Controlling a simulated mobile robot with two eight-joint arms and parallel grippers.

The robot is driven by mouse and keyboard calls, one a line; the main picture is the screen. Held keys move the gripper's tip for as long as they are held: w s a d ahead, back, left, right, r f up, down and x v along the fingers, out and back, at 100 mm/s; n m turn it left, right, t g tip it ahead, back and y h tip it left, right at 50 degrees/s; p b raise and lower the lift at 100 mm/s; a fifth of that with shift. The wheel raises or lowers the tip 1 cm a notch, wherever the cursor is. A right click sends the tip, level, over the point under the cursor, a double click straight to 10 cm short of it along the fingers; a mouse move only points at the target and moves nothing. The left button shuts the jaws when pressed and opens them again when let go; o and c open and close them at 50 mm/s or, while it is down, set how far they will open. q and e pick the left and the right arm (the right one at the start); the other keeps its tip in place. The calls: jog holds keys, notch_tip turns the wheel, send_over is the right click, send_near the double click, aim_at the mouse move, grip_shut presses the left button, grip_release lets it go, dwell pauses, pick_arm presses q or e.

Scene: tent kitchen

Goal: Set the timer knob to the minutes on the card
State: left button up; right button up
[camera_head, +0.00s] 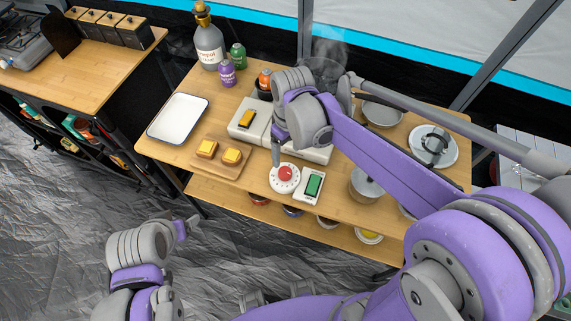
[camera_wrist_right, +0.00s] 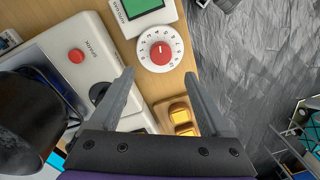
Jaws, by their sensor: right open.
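The timer is a round white dial with a red knob (camera_head: 284,174) near the front edge of the wooden table. My left gripper (camera_head: 187,225) hangs in front of the table, away from everything.
A white stove-like unit (camera_head: 246,124) stands behind the timer. A board with two yellow-topped toasts (camera_head: 220,158) and an empty white tray (camera_head: 179,117) lie left. A pot (camera_head: 365,184) and a plate (camera_head: 433,147) are right. Bottles (camera_head: 209,46) stand at the back.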

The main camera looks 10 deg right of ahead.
aim_at(285, 171)
jog(key=f, duration=0.9)
jog(key=shift+s+a+b, duration=0.2)
jog(key=shift+b, duration=0.15)
grip_shut()
